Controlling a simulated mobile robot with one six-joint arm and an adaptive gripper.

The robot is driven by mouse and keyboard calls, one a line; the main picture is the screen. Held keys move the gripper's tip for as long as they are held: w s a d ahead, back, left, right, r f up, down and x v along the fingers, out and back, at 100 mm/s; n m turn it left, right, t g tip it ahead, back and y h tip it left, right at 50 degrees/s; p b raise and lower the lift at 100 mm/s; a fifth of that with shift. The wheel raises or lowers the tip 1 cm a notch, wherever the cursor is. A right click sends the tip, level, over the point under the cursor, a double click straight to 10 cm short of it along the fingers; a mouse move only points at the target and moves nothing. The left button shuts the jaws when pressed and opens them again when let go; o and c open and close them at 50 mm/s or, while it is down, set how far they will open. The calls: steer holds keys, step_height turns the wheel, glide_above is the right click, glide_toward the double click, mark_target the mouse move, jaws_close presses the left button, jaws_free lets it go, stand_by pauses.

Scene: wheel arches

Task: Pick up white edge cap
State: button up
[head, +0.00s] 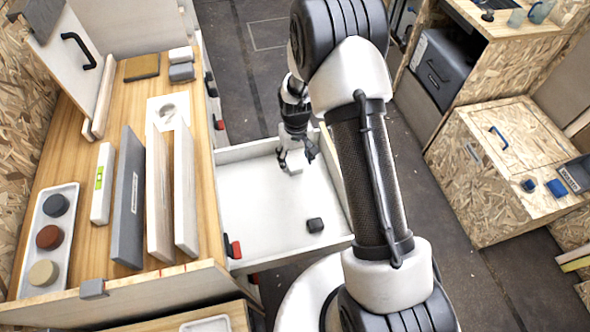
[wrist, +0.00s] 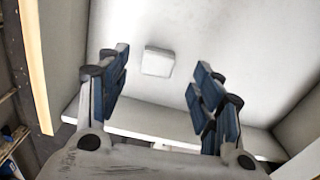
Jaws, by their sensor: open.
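The white edge cap (wrist: 158,61) is a small pale block with a squarish face on the white floor of an open drawer. It also shows in the head view (head: 296,170), partly hidden by my gripper. My gripper (head: 297,159) is over the far part of the drawer, pointing down. In the wrist view, my gripper (wrist: 161,72) has its blue-padded fingers spread wide, with the cap in line with the gap between them. Nothing is held. How far the fingertips are above the cap is hard to tell.
A dark cap (head: 315,225) lies in the drawer (head: 250,213) nearer the front. Drawer walls surround both caps. On the left, the wooden worktop (head: 88,240) holds upright boards (head: 128,200) and a tray (head: 67,218) with round pieces. An OSB box (head: 490,190) stands at right.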

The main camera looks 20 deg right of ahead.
mark_target(296, 169)
step_height(296, 169, down, 6)
steer(key=shift+s+r+b, duration=0.15)
steer(key=shift+b, duration=1)
steer(key=shift+r, duration=0.1)
steer(key=shift+c, duration=0.6)
steer(key=c, duration=0.8)
steer(key=shift+o, duration=0.2)
step_height(296, 169, up, 20)
steer(key=p, duration=0.6)
